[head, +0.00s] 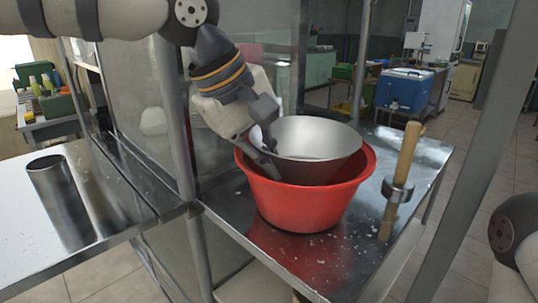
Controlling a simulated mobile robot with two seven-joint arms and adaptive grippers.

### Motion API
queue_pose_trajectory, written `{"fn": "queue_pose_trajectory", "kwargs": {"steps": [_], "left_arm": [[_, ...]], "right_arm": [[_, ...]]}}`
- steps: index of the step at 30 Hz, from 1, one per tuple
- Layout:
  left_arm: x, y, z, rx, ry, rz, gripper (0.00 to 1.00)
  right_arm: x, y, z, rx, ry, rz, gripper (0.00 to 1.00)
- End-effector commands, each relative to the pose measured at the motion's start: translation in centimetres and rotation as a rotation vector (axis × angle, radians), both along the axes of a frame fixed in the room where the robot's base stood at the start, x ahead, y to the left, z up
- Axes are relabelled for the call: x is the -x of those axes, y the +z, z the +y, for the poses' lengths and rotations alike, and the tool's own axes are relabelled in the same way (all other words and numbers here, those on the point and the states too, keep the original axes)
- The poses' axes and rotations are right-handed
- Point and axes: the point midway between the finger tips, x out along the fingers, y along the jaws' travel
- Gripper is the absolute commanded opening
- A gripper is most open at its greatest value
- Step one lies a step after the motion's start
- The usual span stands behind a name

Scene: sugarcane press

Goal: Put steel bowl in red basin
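The steel bowl (318,138) is upright inside the red basin (305,207), its rim standing above the basin's rim. Whether the bowl's base touches the basin floor is hidden. The basin stands on a metal shelf. My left gripper (269,150) is at the bowl's left side, with one finger over the inside of the rim and the other low outside it. It looks shut on the bowl's wall, though the contact is partly hidden. My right gripper is out of view; only part of that arm shows at the right edge.
A steel cylinder (60,200) stands on the left metal table (18,240). Metal posts (176,120) rise behind my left gripper and at the right.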

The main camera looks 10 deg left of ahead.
Motion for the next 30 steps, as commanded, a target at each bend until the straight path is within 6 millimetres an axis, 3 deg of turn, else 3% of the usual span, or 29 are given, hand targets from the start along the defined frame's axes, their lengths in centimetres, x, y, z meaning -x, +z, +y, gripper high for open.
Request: {"fn": "queue_pose_trajectory", "kwargs": {"steps": [8,9,10,20,25,30], "left_arm": [[0.0,-0.5,0.0,0.001,0.0,-0.002,0.0],[0.0,-0.5,0.0,0.0,-0.001,-0.001,0.11],[0.0,-0.5,0.0,0.0,-0.001,-0.001,0.13],[0.0,-0.4,0.0,0.001,0.0,-0.001,0.13],[0.5,2.5,0.6,0.005,0.0,-0.002,0.13],[2.1,7.1,2.3,0.004,0.001,-0.004,0.13]], "right_arm": [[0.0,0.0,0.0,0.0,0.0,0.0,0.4],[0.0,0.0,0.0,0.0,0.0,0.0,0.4],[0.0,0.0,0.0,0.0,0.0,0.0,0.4],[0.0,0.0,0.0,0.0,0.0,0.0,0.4],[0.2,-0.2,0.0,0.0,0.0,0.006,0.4],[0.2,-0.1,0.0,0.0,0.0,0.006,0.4]]}}
